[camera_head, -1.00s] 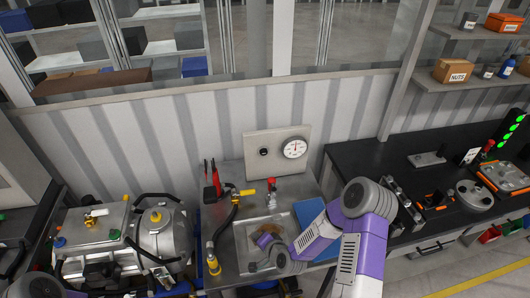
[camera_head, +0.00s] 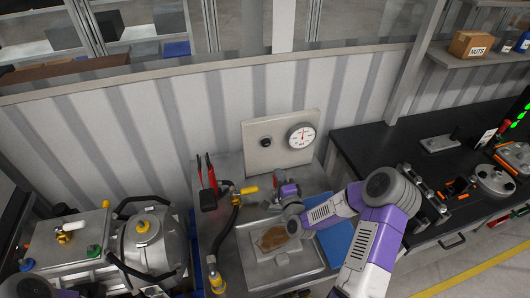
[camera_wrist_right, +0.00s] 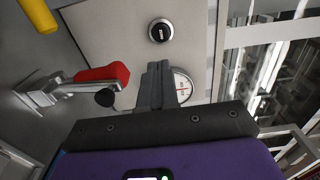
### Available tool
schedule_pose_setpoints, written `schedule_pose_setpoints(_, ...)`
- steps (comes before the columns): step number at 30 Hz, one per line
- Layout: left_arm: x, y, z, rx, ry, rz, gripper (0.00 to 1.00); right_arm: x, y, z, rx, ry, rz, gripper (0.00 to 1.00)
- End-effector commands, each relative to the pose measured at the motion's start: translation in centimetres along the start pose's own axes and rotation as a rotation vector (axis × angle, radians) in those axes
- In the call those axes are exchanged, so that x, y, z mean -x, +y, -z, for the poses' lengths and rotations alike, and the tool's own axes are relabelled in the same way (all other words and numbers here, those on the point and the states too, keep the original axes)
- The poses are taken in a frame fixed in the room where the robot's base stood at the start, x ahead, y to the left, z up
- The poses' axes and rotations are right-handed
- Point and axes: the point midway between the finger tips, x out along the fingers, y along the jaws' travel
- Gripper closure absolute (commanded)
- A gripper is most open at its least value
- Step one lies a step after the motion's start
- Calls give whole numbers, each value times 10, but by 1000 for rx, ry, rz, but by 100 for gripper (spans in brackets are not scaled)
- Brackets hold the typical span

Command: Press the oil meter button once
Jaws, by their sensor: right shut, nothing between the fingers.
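The oil meter panel (camera_head: 278,154) is a pale upright plate behind the metal sink bench. It carries a small round black button (camera_head: 266,142) on its left and a white dial gauge (camera_head: 301,135) on its right. My right gripper (camera_head: 281,177) is in front of the panel, below the button. In the right wrist view, the shut, empty fingers (camera_wrist_right: 158,68) point toward the panel. The button (camera_wrist_right: 160,30) shows beyond their tips, with a visible gap in the picture. The fingers partly cover the gauge (camera_wrist_right: 184,86). My left gripper is out of view.
A red-handled tap (camera_wrist_right: 103,74) is close to the left of my right fingers in the wrist view. A yellow-handled valve (camera_head: 248,190) and red-handled tool (camera_head: 211,172) stand left of the gripper. A sink (camera_head: 250,275) with a brown item lies below.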

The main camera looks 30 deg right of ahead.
Motion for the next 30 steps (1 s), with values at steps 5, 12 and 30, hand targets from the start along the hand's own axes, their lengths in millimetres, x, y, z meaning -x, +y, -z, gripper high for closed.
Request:
schedule_pose_setpoints(5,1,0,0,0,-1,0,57,0,-1,0,1,0,0,100)
schedule_pose_setpoints(12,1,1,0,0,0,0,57,-3,-1,0,1,-1,0,100)
schedule_pose_setpoints(30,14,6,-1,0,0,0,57,-97,-1,-1,-1,0,1,100)
